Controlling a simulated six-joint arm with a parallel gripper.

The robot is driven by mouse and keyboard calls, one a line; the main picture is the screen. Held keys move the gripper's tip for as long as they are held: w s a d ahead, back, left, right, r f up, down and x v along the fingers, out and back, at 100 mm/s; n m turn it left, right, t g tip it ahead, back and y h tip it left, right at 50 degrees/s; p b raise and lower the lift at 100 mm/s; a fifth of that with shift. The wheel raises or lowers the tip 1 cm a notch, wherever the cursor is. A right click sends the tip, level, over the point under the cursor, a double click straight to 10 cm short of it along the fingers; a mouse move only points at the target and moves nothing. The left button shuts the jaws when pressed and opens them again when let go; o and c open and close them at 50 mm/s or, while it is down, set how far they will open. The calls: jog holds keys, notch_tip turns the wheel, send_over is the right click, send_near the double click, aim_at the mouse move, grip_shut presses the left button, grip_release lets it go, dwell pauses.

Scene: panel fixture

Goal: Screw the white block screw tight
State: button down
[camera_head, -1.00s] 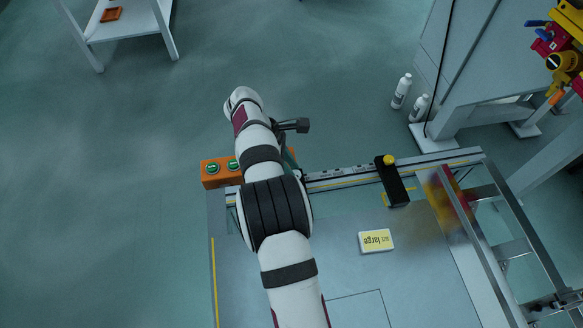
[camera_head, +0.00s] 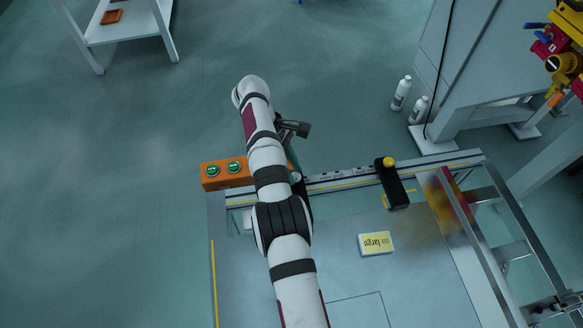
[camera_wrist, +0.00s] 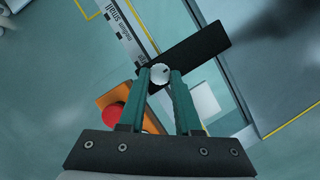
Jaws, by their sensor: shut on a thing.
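The white screw (camera_wrist: 159,72) is a round white knob on a black bar (camera_wrist: 203,50) in the wrist view. The teal fingers of my gripper (camera_wrist: 159,82) are shut on it, one on each side. In the head view my arm hides most of the gripper and bar; a bit of the white screw (camera_head: 296,177) shows beside the arm. How tight the screw is cannot be seen.
An orange box (camera_head: 212,181) with green buttons stands left of the arm. A red button (camera_wrist: 112,114) shows in the wrist view. A second black bar with a yellow knob (camera_head: 389,162) sits farther right on the rail. A "large" card (camera_head: 377,243) lies on the panel.

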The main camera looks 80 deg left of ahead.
jog(key=c, duration=0.6)
grip_release()
notch_tip(320, 180, up, 4)
jog(key=shift+r, duration=0.2)
jog(key=w+d+r, duration=0.6)
jog(key=w, duration=0.3)
jog(key=shift+w+d+r, duration=0.3)
jog(key=shift+d, duration=0.1)
